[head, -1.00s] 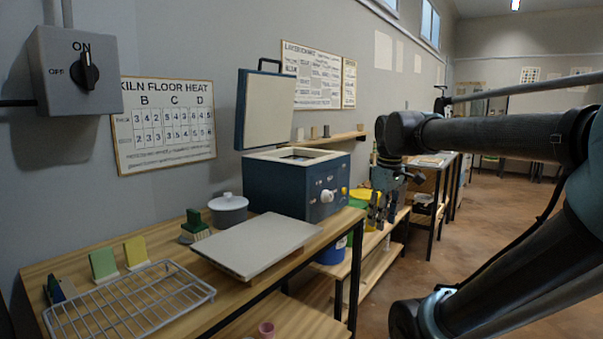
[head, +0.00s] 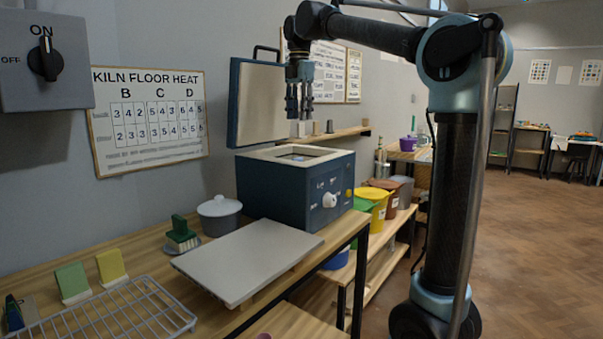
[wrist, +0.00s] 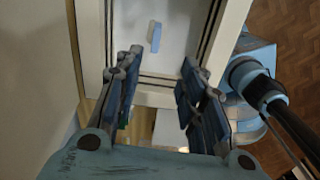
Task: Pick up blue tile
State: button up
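A small light-blue tile (wrist: 155,37) lies on the pale floor inside the kiln in the wrist view. The kiln (head: 296,190) is a dark-blue box on the wooden bench with its lid (head: 262,105) standing open. In the head view its opening shows from the side, and the tile is hard to make out. My gripper (head: 299,113) hangs above the kiln opening, pointing down. In the wrist view my gripper (wrist: 160,65) has its fingers spread wide with nothing between them. The tile is apart from the fingers, a little beyond their tips.
The kiln's thick rim (wrist: 92,50) surrounds the tile, and the raised lid stands close behind my gripper. A pale slab (head: 248,260), a lidded grey pot (head: 220,215), a wire rack (head: 120,312) and green and yellow test tiles sit on the bench. Coloured buckets stand to the right.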

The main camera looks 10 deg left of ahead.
jog(key=shift+n, duration=0.4)
jog(key=f, duration=0.7)
jog(key=a+f, duration=0.1)
jog(key=f, duration=0.2)
jog(key=shift+w+f, duration=0.4)
jog(key=shift+s+d+f, duration=0.1)
jog(key=shift+f, duration=1.4)
jog(key=shift+s+d+f, duration=0.1)
jog(key=shift+f, duration=1.4)
grip_shut()
